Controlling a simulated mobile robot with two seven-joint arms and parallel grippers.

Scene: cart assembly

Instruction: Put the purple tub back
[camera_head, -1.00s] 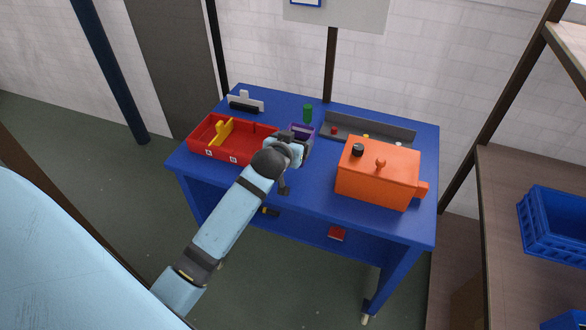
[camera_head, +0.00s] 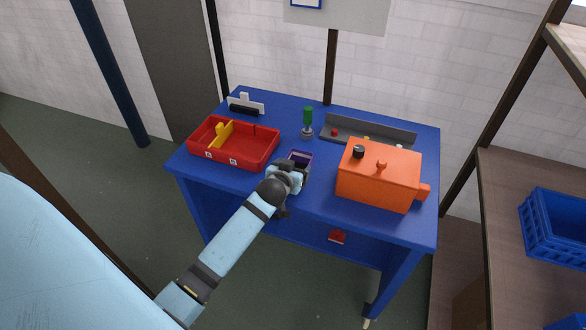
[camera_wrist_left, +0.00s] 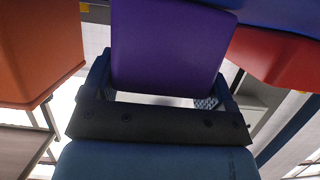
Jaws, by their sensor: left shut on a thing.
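The purple tub (camera_head: 301,156) is at the tip of my left arm, over the front middle of the blue table, between the red tray and the orange box. My left gripper (camera_head: 295,167) is shut on it. In the left wrist view the purple tub (camera_wrist_left: 168,50) fills the space between the two fingers of my left gripper (camera_wrist_left: 155,92). The arm hides part of the tub in the head view, and I cannot tell whether it touches the table. My right gripper is not in view.
A red tray (camera_head: 262,157) with a yellow divider (camera_head: 222,134) stands left. An orange box (camera_head: 378,180) with knobs stands right. A green-handled tool (camera_head: 308,118) stands behind the tub, with a grey rack (camera_head: 372,129) to its right. A blue crate (camera_head: 553,236) sits on the right shelf.

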